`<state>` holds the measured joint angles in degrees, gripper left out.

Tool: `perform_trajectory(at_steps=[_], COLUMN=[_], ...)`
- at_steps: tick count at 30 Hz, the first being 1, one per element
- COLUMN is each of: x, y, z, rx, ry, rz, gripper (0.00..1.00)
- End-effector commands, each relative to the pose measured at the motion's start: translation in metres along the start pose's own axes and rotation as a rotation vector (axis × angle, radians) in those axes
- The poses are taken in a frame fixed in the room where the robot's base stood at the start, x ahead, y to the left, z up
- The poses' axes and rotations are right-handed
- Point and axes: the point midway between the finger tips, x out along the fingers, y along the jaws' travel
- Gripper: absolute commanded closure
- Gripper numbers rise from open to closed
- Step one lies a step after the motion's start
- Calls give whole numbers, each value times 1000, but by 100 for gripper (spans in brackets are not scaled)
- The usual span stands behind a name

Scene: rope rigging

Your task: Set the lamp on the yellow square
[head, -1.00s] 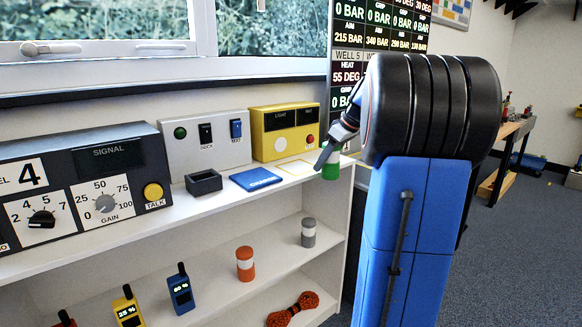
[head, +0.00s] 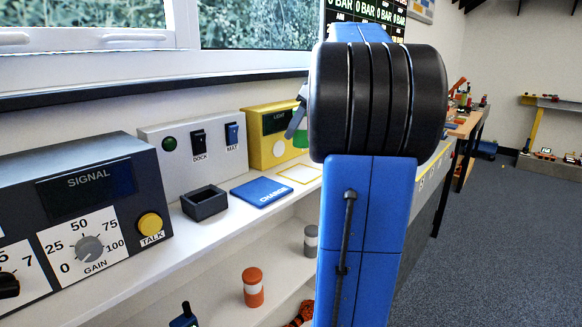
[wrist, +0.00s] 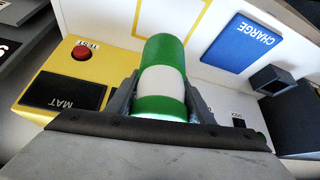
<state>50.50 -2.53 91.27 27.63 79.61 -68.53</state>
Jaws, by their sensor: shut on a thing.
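The lamp, a green cylinder with a white band (wrist: 163,85), is between the two fingers of my gripper (wrist: 161,80), which is shut on it. In the head view a bit of the lamp's green (head: 301,139) shows beside my gripper (head: 297,122); my arm hides the rest. The yellow square (head: 300,174) is a thin yellow outline on the white shelf top, right of the blue CHARGE pad. In the wrist view part of its outline (wrist: 203,24) shows beyond the lamp. The lamp appears above the shelf, near the yellow box; its exact height is unclear.
The yellow box (head: 270,150) stands behind the square. The blue CHARGE pad (head: 262,191) and a dark open box (head: 204,202) lie to the left. A grey switch panel (head: 190,150) is behind them. Orange (head: 253,287) and grey (head: 310,241) cylinders stand on the lower shelf.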

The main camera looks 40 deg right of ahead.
Motion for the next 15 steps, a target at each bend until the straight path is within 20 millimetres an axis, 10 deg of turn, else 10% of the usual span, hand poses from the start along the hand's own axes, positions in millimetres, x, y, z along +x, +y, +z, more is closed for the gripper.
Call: perform_trajectory(at_steps=[15], x=[50], y=[0], z=[28], rx=[1], ry=[0], rz=[0], gripper=[85])
